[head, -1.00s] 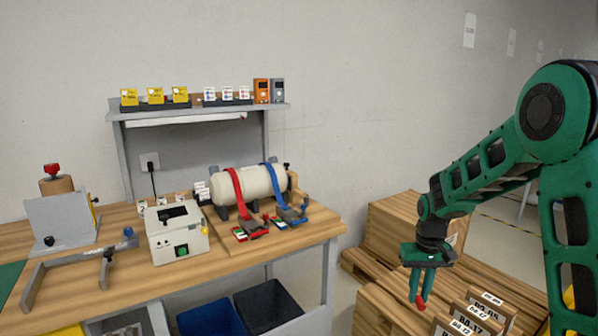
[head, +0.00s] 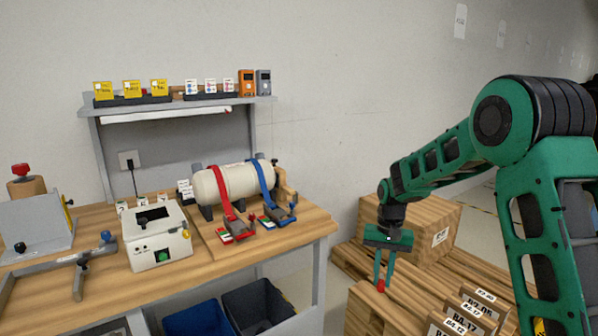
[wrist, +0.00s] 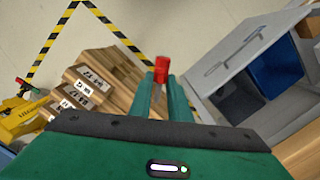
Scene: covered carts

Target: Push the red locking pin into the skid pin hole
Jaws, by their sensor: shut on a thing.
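My gripper (head: 383,281) hangs pointing down at the right of the bench, in front of the wooden pallets. It is shut on the red locking pin (head: 381,287), whose red end shows at the fingertips. In the wrist view the red pin (wrist: 161,68) stands out between the two green fingers (wrist: 160,95); its lower part is partly hidden by them. A cream tank (head: 232,183) lies on a cradle on the bench, with a red and a blue strap over it. I cannot make out the skid pin hole in either view.
The wooden bench (head: 100,260) holds a white box device (head: 157,238) and a grey frame (head: 65,262). Stacked wooden pallets (head: 400,280) and labelled wooden blocks (head: 482,300) lie below my gripper.

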